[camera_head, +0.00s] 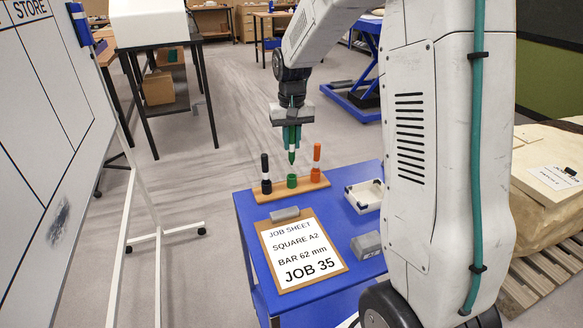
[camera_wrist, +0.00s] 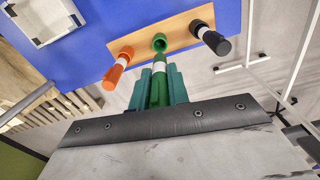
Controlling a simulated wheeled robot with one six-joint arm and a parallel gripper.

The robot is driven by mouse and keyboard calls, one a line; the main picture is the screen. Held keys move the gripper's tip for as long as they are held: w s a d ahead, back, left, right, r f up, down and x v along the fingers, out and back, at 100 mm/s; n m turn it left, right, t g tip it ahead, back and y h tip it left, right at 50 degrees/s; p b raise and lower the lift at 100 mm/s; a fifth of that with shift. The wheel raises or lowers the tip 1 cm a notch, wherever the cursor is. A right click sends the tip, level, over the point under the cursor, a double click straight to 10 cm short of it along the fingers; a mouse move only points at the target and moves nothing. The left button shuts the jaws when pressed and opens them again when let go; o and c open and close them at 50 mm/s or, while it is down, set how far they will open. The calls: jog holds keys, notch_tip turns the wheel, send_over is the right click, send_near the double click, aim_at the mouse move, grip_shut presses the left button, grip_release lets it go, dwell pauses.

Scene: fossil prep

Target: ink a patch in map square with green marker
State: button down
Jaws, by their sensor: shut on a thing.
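My gripper (camera_head: 292,132) is shut on the green marker (camera_head: 292,153) and holds it upright, tip down, just above the pen rack. In the wrist view the green marker (camera_wrist: 158,68) sits between my gripper's green fingers (camera_wrist: 160,85). Its tip is bare. The green cap (camera_head: 292,181) stands in the wooden rack (camera_head: 277,191), below the tip and apart from it; it also shows in the wrist view (camera_wrist: 159,43). The map board (camera_head: 40,125) is a white panel with black grid lines at the left, seen at a slant and cut off. One square has a dark smudge (camera_head: 58,221).
A black marker (camera_head: 265,172) and an orange marker (camera_head: 316,160) stand in the rack. A clipboard (camera_head: 262,234) on the blue table (camera_head: 245,222) reads square A2, bar 62 mm, job 35. A white tray (camera_head: 360,196) and grey block (camera_head: 366,244) are nearby.

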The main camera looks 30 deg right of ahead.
jog(key=shift+r, duration=0.1)
dwell(0.3)
jog(key=shift+r, duration=2.4)
jog(key=shift+a, duration=0.1)
dwell(1.2)
